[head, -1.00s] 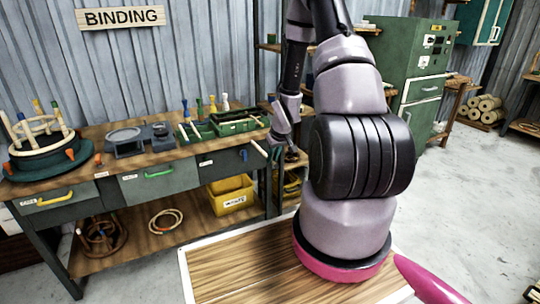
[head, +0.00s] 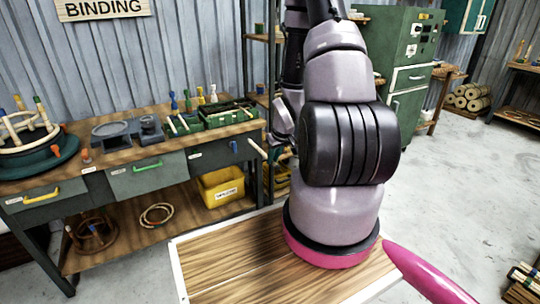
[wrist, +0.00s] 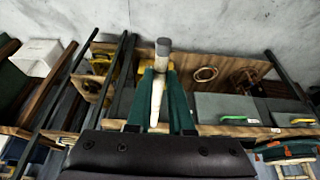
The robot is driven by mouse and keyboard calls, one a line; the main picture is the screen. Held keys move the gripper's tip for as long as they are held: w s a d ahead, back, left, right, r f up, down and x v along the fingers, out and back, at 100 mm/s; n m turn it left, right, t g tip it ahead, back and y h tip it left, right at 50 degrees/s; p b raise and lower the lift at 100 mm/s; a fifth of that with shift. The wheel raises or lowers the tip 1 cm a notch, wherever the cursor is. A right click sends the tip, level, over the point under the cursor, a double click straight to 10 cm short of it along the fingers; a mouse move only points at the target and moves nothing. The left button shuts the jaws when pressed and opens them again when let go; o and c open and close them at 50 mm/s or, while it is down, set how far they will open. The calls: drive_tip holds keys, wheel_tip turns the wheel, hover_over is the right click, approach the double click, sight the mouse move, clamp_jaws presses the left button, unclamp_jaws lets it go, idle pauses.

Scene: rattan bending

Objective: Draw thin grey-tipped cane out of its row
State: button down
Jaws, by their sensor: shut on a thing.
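In the wrist view my gripper (wrist: 161,82) has its green fingers closed around a pale cane (wrist: 157,98) with a grey tip (wrist: 163,45). The tip sticks out past the fingertips, and the cane's near part runs back between the fingers. In the head view my arm stands in the middle and hides most of my gripper. A short pale stick (head: 257,150) shows beside it at the bench's right end, apparently the held cane. The row of canes cannot be made out in either view.
A workbench (head: 150,225) with drawers stands at the left, carrying green trays (head: 228,113) and a grey fixture (head: 128,130). A yellow bin (head: 221,186) sits on its lower shelf. A green cabinet (head: 408,75) stands behind.

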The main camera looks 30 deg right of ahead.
sight(278, 166)
drive_tip(key=shift+s+d, duration=0.15)
drive_tip(key=shift+s, duration=2)
